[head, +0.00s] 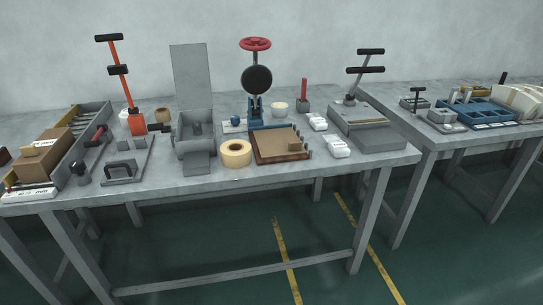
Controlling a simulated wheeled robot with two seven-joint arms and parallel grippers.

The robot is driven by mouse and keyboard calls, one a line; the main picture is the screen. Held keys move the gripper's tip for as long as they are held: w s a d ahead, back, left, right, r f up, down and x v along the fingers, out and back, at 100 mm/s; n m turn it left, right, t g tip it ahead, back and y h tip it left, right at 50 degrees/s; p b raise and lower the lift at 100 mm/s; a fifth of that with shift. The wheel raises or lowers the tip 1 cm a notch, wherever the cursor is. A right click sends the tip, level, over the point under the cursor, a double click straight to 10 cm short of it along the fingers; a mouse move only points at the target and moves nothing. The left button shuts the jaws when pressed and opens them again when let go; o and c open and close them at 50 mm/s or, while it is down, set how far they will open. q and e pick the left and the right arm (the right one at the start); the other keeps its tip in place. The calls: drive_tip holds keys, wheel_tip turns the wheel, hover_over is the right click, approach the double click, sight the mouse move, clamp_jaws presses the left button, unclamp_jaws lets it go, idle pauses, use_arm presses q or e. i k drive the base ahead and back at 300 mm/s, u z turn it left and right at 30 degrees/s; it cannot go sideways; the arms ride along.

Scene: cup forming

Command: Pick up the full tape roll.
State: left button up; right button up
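A large cream-yellow tape roll (236,162) lies flat near the front edge of the grey table (212,183), with its round hole facing up. It looks full, with a thick wound ring. It sits just left of a brown wooden board (280,146) and to the right of a grey box with a raised lid (192,90). Nothing covers the roll. Neither of my grippers is in view.
A blue press with a red handwheel (255,44) stands behind the roll. A smaller cream roll-like item (279,108) stands farther back. An orange-handled lever tool (125,85) is at the left. White packets (336,147) lie to the right. The floor in front is clear.

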sight(235, 154)
drive_tip(key=z, duration=0.75)
drive_tip(key=i, duration=0.9)
drive_tip(key=u, duration=1.8)
